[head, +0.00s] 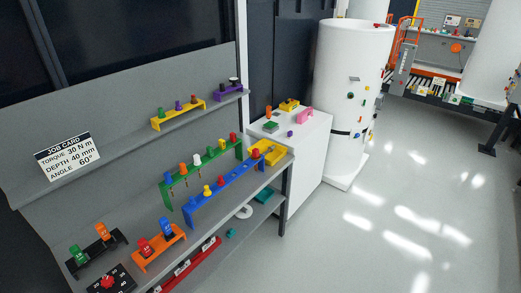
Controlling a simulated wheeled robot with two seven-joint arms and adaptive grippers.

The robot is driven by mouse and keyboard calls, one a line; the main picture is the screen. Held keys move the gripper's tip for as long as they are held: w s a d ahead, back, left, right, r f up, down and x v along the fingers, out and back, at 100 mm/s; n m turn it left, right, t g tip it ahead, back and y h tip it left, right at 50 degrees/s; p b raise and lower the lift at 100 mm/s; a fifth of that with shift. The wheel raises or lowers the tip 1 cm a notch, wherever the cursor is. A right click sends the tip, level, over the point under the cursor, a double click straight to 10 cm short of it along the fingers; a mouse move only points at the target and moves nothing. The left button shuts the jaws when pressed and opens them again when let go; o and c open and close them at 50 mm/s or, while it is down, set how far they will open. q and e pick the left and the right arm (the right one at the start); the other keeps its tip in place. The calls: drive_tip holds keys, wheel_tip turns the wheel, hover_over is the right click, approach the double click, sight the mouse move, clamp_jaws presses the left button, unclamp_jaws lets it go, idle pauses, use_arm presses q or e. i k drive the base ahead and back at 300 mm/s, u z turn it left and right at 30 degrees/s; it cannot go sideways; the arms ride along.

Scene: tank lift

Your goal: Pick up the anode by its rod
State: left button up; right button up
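Neither of my grippers is in the head view. I cannot pick out the anode or its rod for certain; several small parts are too small to tell apart. A tall white cylindrical tank (338,85) stands upright on a white base at the back centre, with small coloured parts on its side. A grey stepped workbench (115,195) on the left carries coloured racks. A green rack (178,181) holds several coloured-headed pieces with thin stems hanging below. A blue rack (230,183) in front of it holds several coloured knobs.
A white cabinet (312,150) with small coloured parts on top stands between bench and tank. A job card (68,156) stands on the bench. An orange-railed platform (402,50) is at the back right. The grey floor (400,220) on the right is clear.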

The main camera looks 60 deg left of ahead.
sight(270, 149)
drive_tip(key=u, duration=0.75)
drive_tip(key=i, duration=0.9)
drive_tip(key=u, duration=0.95)
